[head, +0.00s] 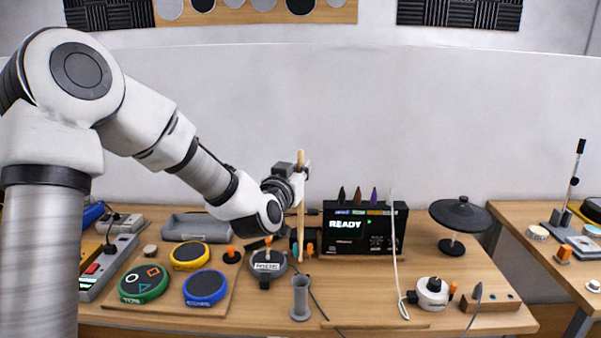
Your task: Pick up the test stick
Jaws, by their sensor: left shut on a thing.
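The test stick (300,222) is a long, light wooden rod standing upright near the middle of the head view. My left gripper (302,174) is shut on its upper part, with a short end of the stick showing above the fingers. The lower end reaches down in front of the left side of a black box. It is close to small orange and black parts there, and I cannot tell whether it touches them. My right gripper is not in view.
The black box with a READY screen (348,230) stands behind the stick. Round pads, yellow (190,255), green (143,283) and blue (205,287), lie on a board at left. A grey cup (300,298) stands in front. A black cymbal-like disc (460,214) is at right.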

